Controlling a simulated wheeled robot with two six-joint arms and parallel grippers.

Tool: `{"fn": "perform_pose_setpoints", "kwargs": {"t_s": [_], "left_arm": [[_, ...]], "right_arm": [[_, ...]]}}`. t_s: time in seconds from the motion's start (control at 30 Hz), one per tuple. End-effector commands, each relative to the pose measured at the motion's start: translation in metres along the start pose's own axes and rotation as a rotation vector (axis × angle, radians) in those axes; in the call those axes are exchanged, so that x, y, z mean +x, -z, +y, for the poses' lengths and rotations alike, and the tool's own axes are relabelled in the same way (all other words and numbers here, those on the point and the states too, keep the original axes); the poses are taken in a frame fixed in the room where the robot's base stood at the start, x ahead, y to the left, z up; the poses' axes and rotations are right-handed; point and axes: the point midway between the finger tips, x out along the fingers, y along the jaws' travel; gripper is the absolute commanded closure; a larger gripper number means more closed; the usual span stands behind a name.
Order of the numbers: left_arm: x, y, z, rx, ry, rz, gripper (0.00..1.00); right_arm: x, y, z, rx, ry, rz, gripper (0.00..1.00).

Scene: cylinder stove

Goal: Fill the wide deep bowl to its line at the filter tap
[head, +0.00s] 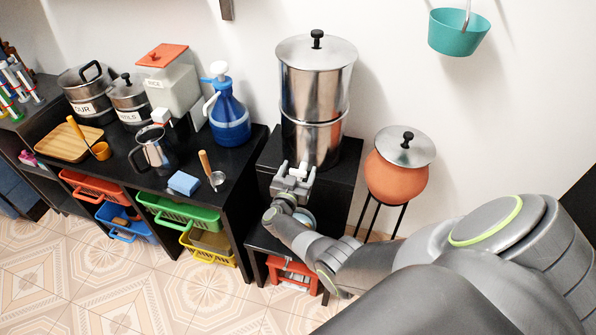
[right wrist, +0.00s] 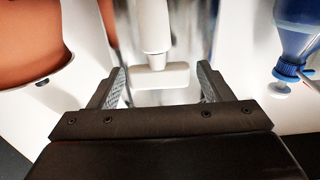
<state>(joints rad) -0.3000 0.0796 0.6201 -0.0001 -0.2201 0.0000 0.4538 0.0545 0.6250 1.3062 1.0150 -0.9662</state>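The tall steel filter (head: 316,95) stands on a black stand against the wall. Its white tap (right wrist: 155,72) shows in the right wrist view, with a wide flat end. My right gripper (head: 295,172) is at the front of the filter, low on it. In the right wrist view my right gripper (right wrist: 162,82) is open, its two fingers apart on either side of the tap's end. A pale round thing (head: 306,218) shows under the gripper, mostly hidden by my arm; I cannot tell if it is the bowl. My left gripper is not in view.
A clay pot (head: 396,178) with a steel lid stands right of the filter. A blue pump bottle (head: 229,118), a steel jug (head: 154,150) and a blue sponge (head: 184,183) are on the black counter at left.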

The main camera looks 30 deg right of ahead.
Motion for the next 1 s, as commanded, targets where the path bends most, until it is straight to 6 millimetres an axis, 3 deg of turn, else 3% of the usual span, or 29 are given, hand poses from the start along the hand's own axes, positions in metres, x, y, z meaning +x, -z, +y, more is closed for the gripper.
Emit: {"fn": "perform_pose_setpoints", "kwargs": {"t_s": [0.2,0.37,0.8,1.0], "left_arm": [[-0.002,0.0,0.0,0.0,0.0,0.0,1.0],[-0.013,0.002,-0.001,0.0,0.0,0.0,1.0],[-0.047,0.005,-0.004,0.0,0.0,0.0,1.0],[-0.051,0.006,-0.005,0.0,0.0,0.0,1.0]], "right_arm": [[-0.002,0.001,0.0,0.0,0.001,0.0,0.27],[-0.021,0.003,0.0,-0.002,0.002,-0.003,0.27],[-0.126,0.002,0.0,0.0,0.001,-0.004,0.27],[-0.16,0.0,0.0,0.0,0.0,-0.003,0.27]]}}
